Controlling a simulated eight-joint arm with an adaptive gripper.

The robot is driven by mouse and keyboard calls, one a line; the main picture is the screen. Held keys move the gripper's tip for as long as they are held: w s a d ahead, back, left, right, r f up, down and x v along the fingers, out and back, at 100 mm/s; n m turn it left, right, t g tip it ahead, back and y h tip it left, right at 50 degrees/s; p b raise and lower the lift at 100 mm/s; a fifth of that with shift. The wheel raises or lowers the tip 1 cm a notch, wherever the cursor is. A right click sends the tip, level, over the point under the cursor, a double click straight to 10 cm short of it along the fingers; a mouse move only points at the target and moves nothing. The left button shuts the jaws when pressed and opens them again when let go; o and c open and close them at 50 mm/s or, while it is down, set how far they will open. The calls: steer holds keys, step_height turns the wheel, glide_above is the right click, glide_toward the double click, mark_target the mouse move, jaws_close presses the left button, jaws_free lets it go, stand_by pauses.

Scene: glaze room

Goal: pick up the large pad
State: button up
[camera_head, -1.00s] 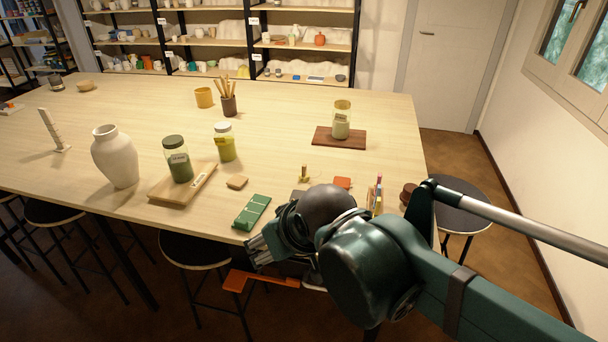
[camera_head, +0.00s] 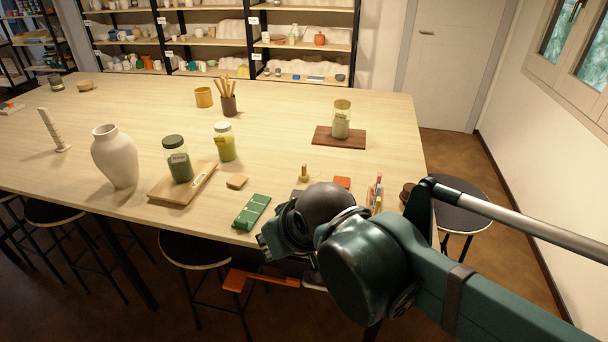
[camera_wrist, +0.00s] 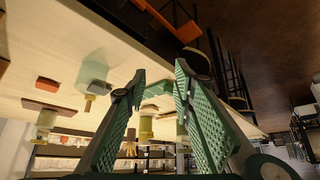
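Several small pads lie near the table's front edge, and I cannot tell surely which is the large one. A dark grey pad (camera_head: 298,194) is partly hidden behind my arm in the head view; a grey-green block (camera_wrist: 92,72) in the wrist view may be it. An orange-red pad (camera_head: 342,182) lies to its right and also shows in the wrist view (camera_wrist: 47,83). A tan pad (camera_head: 237,182) lies to the left. My gripper (camera_wrist: 153,82) is open and empty at the front edge, its fingers apart.
A green tray-like piece (camera_head: 252,212) lies near the gripper. A small peg-like piece (camera_head: 304,173) stands behind the grey pad. Jars, a white vase (camera_head: 115,156) and a wooden tray (camera_head: 160,196) stand left. An orange bar (camera_head: 262,280) is below the edge. The table's middle is clear.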

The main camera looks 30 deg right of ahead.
steer(key=w+d+r+m+g+p, duration=0.2)
steer(key=w+d+r+p, duration=0.2)
steer(key=w+r+p, duration=0.3)
steer(key=m+g+p, duration=0.5)
steer(key=m+p, duration=0.2)
steer(key=p, duration=1)
glide_above(304, 165)
steer(key=shift+d+f, duration=0.1)
steer(key=shift+f, duration=1.8)
steer(key=shift+f, duration=0.15)
steer(key=shift+w+f, duration=0.1)
steer(key=shift+f, duration=1.1)
steer(key=shift+f, duration=0.1)
